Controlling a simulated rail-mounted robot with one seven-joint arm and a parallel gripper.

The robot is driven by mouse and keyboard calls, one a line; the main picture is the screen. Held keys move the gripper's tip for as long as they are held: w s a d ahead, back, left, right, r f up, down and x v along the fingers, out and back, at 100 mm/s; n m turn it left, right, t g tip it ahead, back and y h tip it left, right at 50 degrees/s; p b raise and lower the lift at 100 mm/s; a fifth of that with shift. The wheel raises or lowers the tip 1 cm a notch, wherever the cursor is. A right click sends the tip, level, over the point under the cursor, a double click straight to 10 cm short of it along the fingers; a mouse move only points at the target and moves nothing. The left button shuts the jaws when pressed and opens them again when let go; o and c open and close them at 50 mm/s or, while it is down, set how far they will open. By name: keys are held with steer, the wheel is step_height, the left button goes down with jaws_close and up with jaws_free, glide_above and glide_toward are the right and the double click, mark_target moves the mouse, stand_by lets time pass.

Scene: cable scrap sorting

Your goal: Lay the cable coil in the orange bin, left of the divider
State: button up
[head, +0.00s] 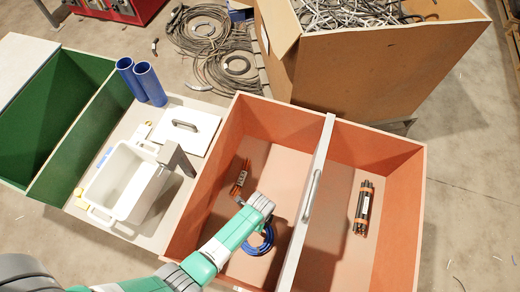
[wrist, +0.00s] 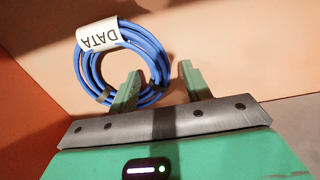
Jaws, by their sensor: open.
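The blue cable coil (head: 267,239) with a white "DATA" tag lies in the left compartment of the orange bin (head: 277,120), left of the grey divider (head: 318,160). In the wrist view the coil (wrist: 83,72) rests on the bin floor near a side wall. My gripper (wrist: 160,73) is open. Whether the left finger touches the coil I cannot tell. In the head view my wrist hides the fingers and part of the coil.
A small orange-and-grey cable piece (head: 239,178) lies in the left compartment. A dark cable bundle (head: 363,208) lies in the right one. A white tub (head: 128,183), blue cylinders (head: 149,84) and green bin (head: 75,150) stand left. A cardboard box (head: 390,65) of cables stands behind.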

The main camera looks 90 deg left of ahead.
step_height(320, 180, up, 11)
steer(key=p, duration=0.4)
